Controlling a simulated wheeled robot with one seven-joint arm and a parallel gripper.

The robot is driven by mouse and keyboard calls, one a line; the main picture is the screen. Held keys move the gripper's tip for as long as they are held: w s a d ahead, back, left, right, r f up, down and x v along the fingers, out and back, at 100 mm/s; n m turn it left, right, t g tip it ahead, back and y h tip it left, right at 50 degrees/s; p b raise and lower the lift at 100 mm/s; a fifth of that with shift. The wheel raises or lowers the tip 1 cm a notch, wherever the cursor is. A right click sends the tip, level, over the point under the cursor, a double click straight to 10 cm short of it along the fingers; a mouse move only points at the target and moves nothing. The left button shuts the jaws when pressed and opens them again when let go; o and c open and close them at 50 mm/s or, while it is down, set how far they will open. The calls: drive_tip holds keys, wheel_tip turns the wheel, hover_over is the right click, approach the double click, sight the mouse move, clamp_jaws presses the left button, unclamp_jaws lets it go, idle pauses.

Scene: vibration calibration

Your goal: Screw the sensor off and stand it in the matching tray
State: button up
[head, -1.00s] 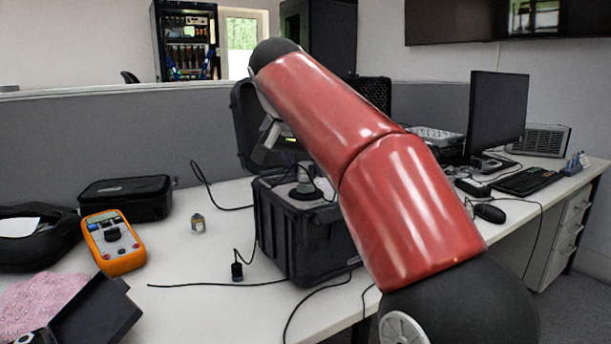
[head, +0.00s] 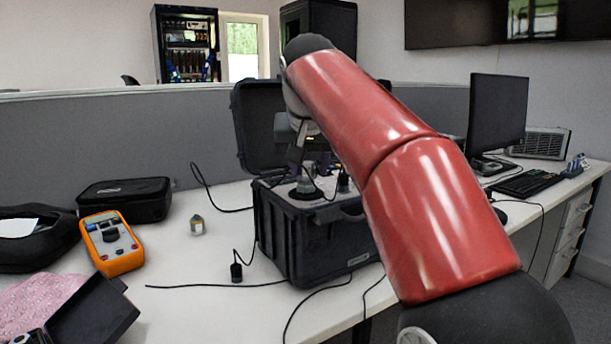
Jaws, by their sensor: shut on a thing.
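My gripper (head: 299,160) is over the open black case, at the top of a dark conical mount (head: 306,188) on the case's panel. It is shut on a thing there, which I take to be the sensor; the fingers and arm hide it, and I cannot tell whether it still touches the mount. A small grey block with a yellowish top (head: 197,226) stands on the table left of the case. An open dark tray or box (head: 95,315) lies at the lower left; I cannot tell whether it is the matching tray.
The black case (head: 300,245) stands at the table's front edge, its lid raised behind. An orange meter (head: 112,243) and a black pouch (head: 125,198) are at the left. Cables cross the table. The white tabletop (head: 190,270) left of the case is mostly clear.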

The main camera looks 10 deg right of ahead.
drive_tip(key=shift+w+a+f+n+y, duration=0.1)
drive_tip(key=shift+a+n+y, duration=0.2)
drive_tip(key=shift+n, duration=0.1)
drive_tip(key=n, duration=0.1)
drive_tip(key=n+y, duration=0.1)
drive_tip(key=shift+d+n+y, duration=0.3)
drive_tip(key=shift+n, duration=0.5)
drive_tip(key=shift+y, duration=0.3)
drive_tip(key=shift+w+d+n+g+y+p, duration=0.1)
drive_tip(key=shift+n+g+y+p, duration=0.3)
drive_tip(key=shift+n, duration=0.6)
drive_tip(key=shift+w+d+n+y+p, duration=0.15)
drive_tip(key=shift+n+y, duration=0.45)
drive_tip(key=shift+n, duration=0.4)
drive_tip(key=shift+a+f, duration=0.1)
drive_tip(key=shift+f, duration=0.05)
drive_tip(key=shift+w+n+g+y+p, duration=0.1)
drive_tip(key=shift+n+g+y+p, duration=0.45)
drive_tip(key=shift+n, duration=0.45)
drive_tip(key=shift+w+n+g+y+p, duration=0.1)
drive_tip(key=shift+n+g+y+p, duration=0.25)
drive_tip(key=shift+n+p, duration=0.5)
drive_tip(key=shift+n, duration=0.25)
